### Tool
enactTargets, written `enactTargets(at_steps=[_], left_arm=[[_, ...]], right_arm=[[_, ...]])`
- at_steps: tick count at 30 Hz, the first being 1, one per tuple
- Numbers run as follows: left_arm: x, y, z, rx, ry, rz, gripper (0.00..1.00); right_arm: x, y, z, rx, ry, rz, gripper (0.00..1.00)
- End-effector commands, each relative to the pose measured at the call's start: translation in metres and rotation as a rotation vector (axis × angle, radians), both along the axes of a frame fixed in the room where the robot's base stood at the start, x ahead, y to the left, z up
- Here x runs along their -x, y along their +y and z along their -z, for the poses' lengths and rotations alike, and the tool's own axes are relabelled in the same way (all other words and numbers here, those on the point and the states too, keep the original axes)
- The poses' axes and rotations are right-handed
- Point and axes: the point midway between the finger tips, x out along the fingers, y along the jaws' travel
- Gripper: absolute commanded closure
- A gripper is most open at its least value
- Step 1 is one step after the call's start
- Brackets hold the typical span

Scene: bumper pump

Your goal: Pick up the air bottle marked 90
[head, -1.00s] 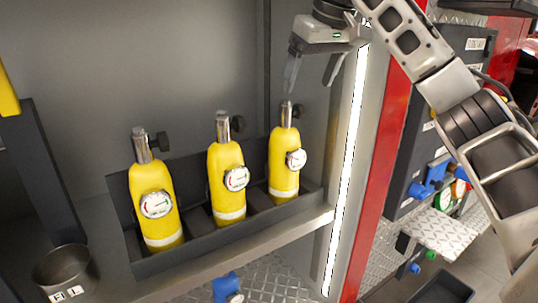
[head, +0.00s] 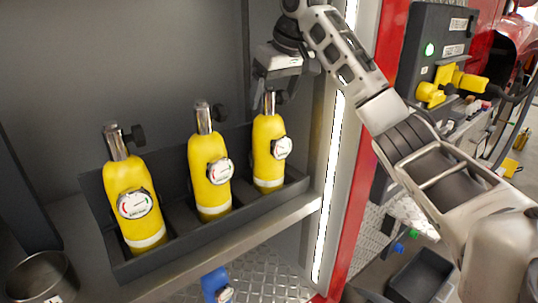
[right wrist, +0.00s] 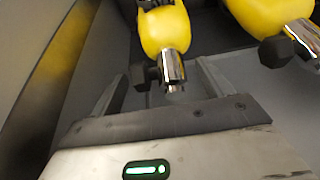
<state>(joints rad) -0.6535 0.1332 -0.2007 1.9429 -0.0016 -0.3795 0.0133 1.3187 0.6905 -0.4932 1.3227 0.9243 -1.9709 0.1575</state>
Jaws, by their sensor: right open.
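Three yellow air bottles with chrome necks, black knobs and round gauges stand in a dark rack: a left bottle (head: 130,178), a middle bottle (head: 208,150) and a right bottle (head: 267,140). The gauge markings are too small to read, so I cannot tell which one is marked 90. My right gripper (head: 270,94) is open at the top of the right bottle, its fingers either side of the chrome neck. In the right wrist view that neck (right wrist: 172,68) lies between the spread fingers. Whether they touch it I cannot tell. My left gripper is out of view.
The dark rack (head: 190,246) sits on a grey shelf with a wall behind. A lit post (head: 330,160) and red frame (head: 362,170) stand close to the right bottle. An open round container (head: 42,276) is at the lower left. A blue fitting (head: 215,284) is below the shelf.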

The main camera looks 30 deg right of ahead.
Motion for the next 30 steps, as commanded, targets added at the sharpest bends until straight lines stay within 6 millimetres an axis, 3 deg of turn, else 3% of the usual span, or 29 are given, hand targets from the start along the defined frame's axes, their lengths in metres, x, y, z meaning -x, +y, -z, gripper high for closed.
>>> enactTargets(at_steps=[5,12,21,30], left_arm=[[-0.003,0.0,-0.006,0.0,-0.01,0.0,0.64],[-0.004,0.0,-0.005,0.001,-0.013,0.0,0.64],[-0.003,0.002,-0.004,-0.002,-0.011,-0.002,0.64],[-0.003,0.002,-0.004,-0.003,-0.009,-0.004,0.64]], right_arm=[[-0.007,0.001,0.016,0.0,0.0,0.0,0.2],[-0.007,0.001,0.017,0.0,-0.002,0.0,0.2],[-0.007,0.001,0.017,0.001,-0.002,-0.001,1.0],[-0.008,0.001,0.012,0.0,-0.012,-0.001,1.0]])
